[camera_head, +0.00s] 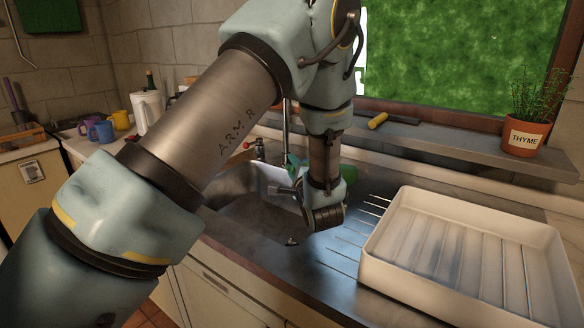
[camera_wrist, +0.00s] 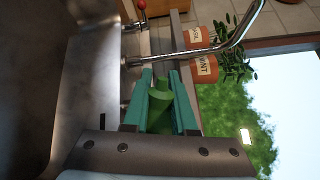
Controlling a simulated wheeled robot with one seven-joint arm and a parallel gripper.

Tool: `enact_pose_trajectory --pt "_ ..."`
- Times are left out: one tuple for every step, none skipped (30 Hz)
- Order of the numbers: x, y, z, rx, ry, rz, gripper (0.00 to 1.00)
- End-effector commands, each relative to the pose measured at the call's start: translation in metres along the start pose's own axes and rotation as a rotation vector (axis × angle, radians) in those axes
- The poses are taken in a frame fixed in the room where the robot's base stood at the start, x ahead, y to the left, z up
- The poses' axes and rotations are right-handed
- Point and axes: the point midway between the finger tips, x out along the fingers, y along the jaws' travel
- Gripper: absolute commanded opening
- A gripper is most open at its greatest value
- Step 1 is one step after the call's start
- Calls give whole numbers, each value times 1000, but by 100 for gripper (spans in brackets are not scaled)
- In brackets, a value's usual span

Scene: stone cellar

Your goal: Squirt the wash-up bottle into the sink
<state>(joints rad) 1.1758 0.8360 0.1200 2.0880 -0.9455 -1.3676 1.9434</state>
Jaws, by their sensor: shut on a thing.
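In the wrist view the two teal fingers of my gripper (camera_wrist: 161,76) are closed on a green wash-up bottle (camera_wrist: 158,115), which sits between them. In the head view my arm hides most of the gripper and the bottle. The metal sink (camera_head: 228,190) lies behind and left of my wrist in the head view. In the wrist view the steel sink (camera_wrist: 35,85) fills the left side, beside the held bottle. I cannot tell exactly how the bottle is tilted or where its nozzle points.
A curved metal tap (camera_wrist: 215,45) with a red knob crosses the wrist view above the fingers. A white draining tray (camera_head: 470,250) fills the right of the counter. A thyme pot (camera_head: 525,135) and a yellow-handled tool (camera_head: 378,121) are on the sill. Mugs (camera_head: 101,131) stand at the left.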

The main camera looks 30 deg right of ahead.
Motion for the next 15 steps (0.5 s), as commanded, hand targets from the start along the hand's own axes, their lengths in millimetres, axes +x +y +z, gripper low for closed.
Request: enact_pose_trajectory --pt "0 2 -1 -10 -1 -2 0" --pt "0 3 -1 -15 -1 -2 0" --pt "0 4 -1 -21 0 -2 0" --pt "0 5 -2 -26 0 -2 0" --pt "0 6 -2 -31 0 -2 0" --pt "0 7 -2 -37 0 -2 0" --pt "0 8 -2 -42 0 -2 0" --pt "0 9 -3 -49 0 -2 0" --pt "0 10 -3 -58 0 -2 0" --pt "0 12 -3 -65 0 -2 0" --pt "0 13 -4 -71 0 -2 0" --pt "0 14 -4 -81 0 -2 0" --pt "0 15 -4 -88 0 -2 0" --pt "0 16 -4 -94 0 -2 0" --pt "0 18 -5 -102 0 -2 0"
